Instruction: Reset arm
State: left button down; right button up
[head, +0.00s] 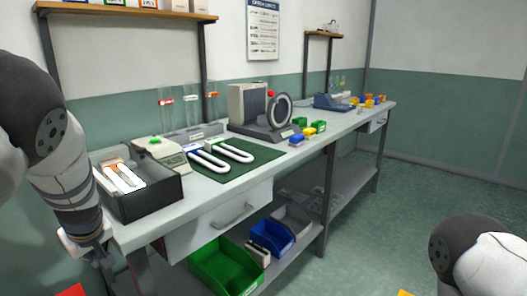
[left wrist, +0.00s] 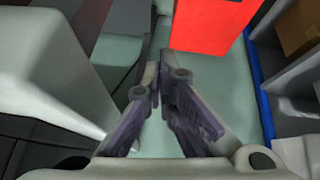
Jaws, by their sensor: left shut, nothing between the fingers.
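My left arm comes in from the left in the head view. My left gripper (head: 103,262) hangs low beside the near left end of the bench, only partly visible. In the left wrist view the left gripper's fingers (left wrist: 157,72) are together with nothing between them. My right arm shows only as a rounded link at the lower right of the head view, and its gripper is out of the picture.
The long workbench (head: 215,198) bears a dark box (head: 152,202), a green mat (head: 245,168) with white U-shaped tubes, and a grey machine (head: 268,130). Green (head: 225,268) and blue bins sit on the shelf below. A red object (left wrist: 207,25) lies beyond the left fingers. Floor at right is clear.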

pick_arm(q)
jog(key=s+d+f+m+g+h, duration=0.1)
jog(key=s+d+f+m+g, duration=0.15)
jog(key=s+f, duration=0.7)
jog(key=s+d+f+m+g, duration=0.1)
jog(key=s+d+f+m, duration=0.2)
jog(key=s+f, duration=0.65)
jog(key=s+d+m+g+h, duration=0.1)
jog(key=s+d, duration=0.2)
jog(key=s, duration=0.5)
jog(key=s+d+m+h, duration=0.1)
jog(key=s+d, duration=0.3)
jog(key=s, duration=0.4)
jog(key=s+d+f+m+g+h, duration=0.1)
jog(key=s+d+m, duration=0.2)
jog(key=s, duration=0.6)
jog(key=shift+d+g, duration=0.25)
jog(key=shift+g, duration=0.1)
jog(key=shift+f, duration=0.1)
